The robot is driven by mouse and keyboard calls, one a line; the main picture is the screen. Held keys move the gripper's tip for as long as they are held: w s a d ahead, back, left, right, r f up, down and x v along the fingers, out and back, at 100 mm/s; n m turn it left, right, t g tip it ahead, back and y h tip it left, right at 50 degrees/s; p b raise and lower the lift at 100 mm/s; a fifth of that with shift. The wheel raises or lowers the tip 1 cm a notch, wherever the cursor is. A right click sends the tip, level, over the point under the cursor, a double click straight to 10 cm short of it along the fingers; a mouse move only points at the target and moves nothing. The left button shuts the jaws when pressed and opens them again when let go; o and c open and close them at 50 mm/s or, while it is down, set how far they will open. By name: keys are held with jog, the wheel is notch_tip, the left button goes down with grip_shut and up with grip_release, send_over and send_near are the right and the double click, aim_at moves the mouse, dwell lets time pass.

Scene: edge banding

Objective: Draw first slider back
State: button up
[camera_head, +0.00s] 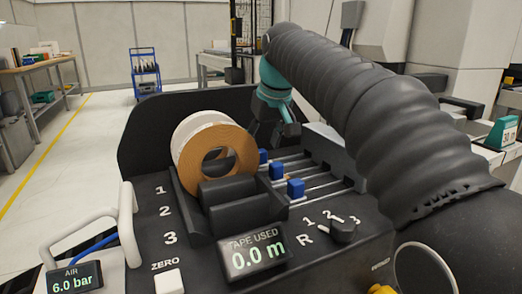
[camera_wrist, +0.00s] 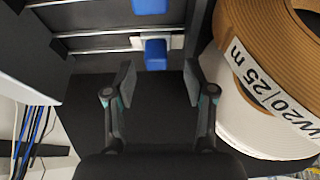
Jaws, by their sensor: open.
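Three blue slider knobs sit on parallel metal rails beside the tape roll in the head view. The farthest, in line with the printed 1, is the first slider (camera_head: 263,157). The second slider (camera_head: 277,171) and third slider (camera_head: 295,188) are nearer. My gripper (camera_head: 276,135) is above and behind the first slider. In the wrist view, my gripper (camera_wrist: 158,80) is open and empty. The first slider (camera_wrist: 155,55) shows just beyond the gap between the fingertips, with no visible contact. The second slider (camera_wrist: 150,6) is at the top edge.
A tan and white tape roll (camera_head: 213,155) stands close beside the rails and close to one finger in the wrist view. A dark rear panel (camera_head: 150,135) rises behind. A rotary selector knob (camera_head: 343,231) and a tape display (camera_head: 252,252) are in front.

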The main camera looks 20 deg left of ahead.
jog(key=shift+v, duration=1.9)
jog(key=shift+d, duration=0.1)
